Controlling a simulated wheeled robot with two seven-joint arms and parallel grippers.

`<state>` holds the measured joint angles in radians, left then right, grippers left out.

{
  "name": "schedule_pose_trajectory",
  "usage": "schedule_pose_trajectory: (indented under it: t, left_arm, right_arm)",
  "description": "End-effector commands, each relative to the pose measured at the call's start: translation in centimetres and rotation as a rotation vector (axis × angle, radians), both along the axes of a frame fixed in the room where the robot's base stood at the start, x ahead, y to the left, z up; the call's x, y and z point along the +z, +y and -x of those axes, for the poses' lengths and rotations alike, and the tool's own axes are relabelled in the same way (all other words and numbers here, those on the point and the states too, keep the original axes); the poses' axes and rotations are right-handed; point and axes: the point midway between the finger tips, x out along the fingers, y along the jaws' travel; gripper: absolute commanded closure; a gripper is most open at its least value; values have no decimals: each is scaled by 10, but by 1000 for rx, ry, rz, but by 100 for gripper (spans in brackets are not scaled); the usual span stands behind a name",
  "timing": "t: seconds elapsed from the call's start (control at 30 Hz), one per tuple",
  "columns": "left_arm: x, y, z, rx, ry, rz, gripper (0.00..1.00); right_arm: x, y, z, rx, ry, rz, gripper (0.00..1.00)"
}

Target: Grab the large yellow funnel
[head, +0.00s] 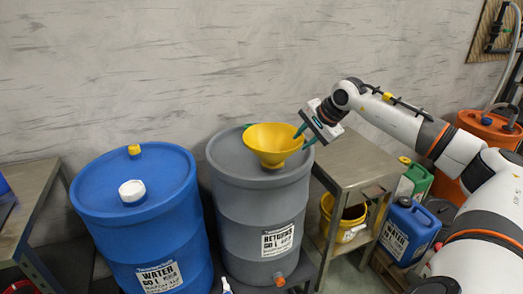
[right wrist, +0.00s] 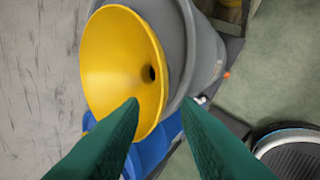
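The large yellow funnel (head: 272,138) sits upright on top of the grey drum (head: 262,199), its wide mouth facing up. My right gripper (head: 304,137) is at the funnel's right rim, with its green fingers apart and nothing clamped. In the right wrist view the funnel (right wrist: 112,55) fills the upper left, and its dark outlet hole shows. There the open fingers (right wrist: 160,101) point toward the rim, the left one overlapping the funnel and the right one over the drum side. I cannot tell whether a finger touches the rim. My left gripper is not in view.
A blue water drum (head: 150,215) with white and yellow caps stands left of the grey drum. A metal table (head: 353,162) stands to the right, with a yellow bucket (head: 345,232) on its lower shelf. Blue (head: 406,236) and green (head: 415,180) canisters stand farther right. A grey wall is behind.

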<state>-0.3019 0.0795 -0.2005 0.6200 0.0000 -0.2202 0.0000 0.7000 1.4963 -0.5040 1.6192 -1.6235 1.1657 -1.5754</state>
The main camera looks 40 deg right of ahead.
Motion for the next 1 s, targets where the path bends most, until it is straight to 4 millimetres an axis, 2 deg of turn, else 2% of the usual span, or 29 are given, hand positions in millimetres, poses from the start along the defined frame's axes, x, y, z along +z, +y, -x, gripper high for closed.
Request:
schedule_pose_trajectory:
  t: [0.2,0.47,0.7,1.0]
  left_arm:
    - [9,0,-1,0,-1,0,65]
    - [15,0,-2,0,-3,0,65]
    - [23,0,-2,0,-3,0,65]
    - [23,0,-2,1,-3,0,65]
  right_arm:
    - [-28,2,-22,-1,-2,-7,71]
    - [-46,5,-34,-2,-1,-9,71]
    - [-74,6,-54,-3,-2,-8,71]
    - [-79,6,-57,-4,-2,-7,71]
